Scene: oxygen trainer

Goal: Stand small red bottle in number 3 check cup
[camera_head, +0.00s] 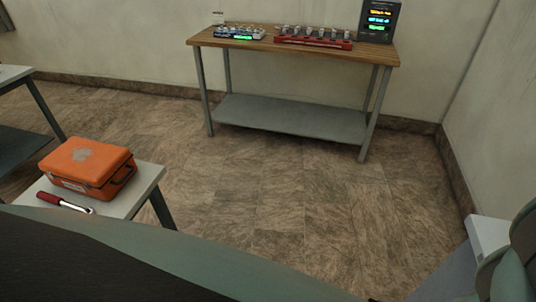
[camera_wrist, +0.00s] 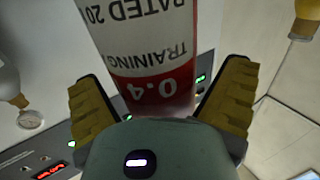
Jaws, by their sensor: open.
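A red and white bottle (camera_wrist: 145,45) fills the upper middle of the wrist view. Its label appears upside down and reads "TRAINING" and "0.4", with a red band at the lower end. My gripper (camera_wrist: 164,75) is open, with one yellow-padded finger on each side of the bottle. A gap shows at the left finger; contact at the right finger is unclear. The bottle's far end is cut off by the frame. No cup marked 3 can be made out in either view. My gripper is not visible in the head view.
Beside the bottle are a panel with a red display (camera_wrist: 48,171), a gauge (camera_wrist: 31,118) and a yellow-necked vessel (camera_wrist: 306,20). In the head view, a wooden-topped bench (camera_head: 262,46) bears a red rack (camera_head: 313,42). An orange case (camera_head: 87,165) sits left. The middle floor is clear.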

